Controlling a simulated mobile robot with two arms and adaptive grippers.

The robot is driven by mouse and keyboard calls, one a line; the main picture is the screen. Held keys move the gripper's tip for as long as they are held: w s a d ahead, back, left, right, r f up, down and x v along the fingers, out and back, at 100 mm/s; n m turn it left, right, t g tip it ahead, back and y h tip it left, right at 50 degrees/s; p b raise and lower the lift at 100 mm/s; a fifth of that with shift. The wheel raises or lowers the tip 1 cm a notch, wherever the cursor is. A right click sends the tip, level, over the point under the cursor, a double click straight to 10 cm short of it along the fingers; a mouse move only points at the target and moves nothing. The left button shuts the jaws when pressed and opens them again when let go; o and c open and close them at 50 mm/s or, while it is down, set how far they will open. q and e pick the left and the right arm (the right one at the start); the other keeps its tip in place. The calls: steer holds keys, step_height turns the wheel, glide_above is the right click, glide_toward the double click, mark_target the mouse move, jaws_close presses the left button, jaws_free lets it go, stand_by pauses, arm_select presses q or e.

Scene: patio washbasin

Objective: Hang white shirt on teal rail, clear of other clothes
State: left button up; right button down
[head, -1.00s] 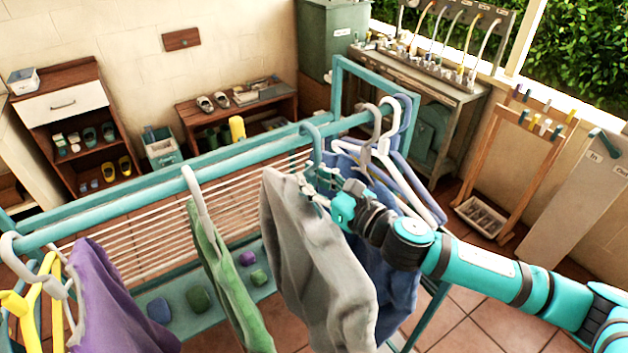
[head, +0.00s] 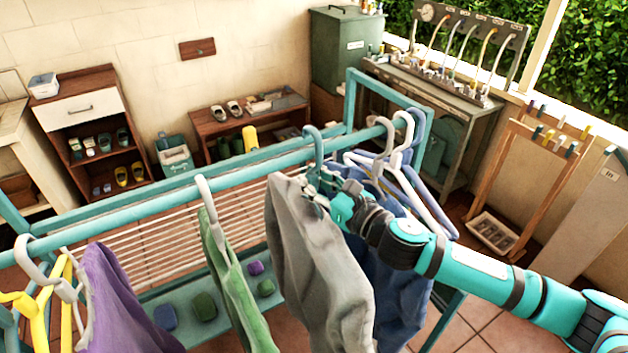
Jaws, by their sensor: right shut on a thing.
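A pale grey-white shirt (head: 318,255) hangs from a hanger with a teal hook (head: 316,143). My right gripper (head: 318,184) is shut on this hanger just below the hook, at the shirt's shoulder. The hook overlaps the teal rail (head: 262,168), its top showing above it; I cannot tell whether it bears on the rail. To the left, a green garment (head: 236,290) hangs with a gap at the rail. To the right, dark blue clothes (head: 400,280) hang close behind the shirt and my arm, partly hidden. My left gripper is out of view.
A purple garment (head: 118,300) and yellow hangers (head: 62,300) crowd the rail's left end. Several grey, white and blue hangers (head: 408,125) bunch at its right end. Bare rail shows between the purple and green garments. A lower slatted rack (head: 150,245) stands behind.

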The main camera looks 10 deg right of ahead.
steer(key=shift+f, duration=0.1)
steer(key=shift+f+b, duration=0.95)
steer(key=shift+f, duration=0.2)
steer(key=c, duration=1.3)
jaws_free()
steer(key=shift+s+f, duration=0.1)
steer(key=v, duration=0.3)
steer(key=a+v, duration=0.1)
steer(key=v, duration=0.3)
steer(key=s+b+v, duration=0.1)
steer(key=v, duration=0.2)
steer(key=shift+s+a+f, duration=0.15)
steer(key=shift+s+f, duration=0.05)
steer(key=shift+s, duration=0.05)
steer(key=shift+s+d+r, duration=0.15)
steer(key=shift+s+d, duration=0.1)
steer(key=shift+s, duration=0.4)
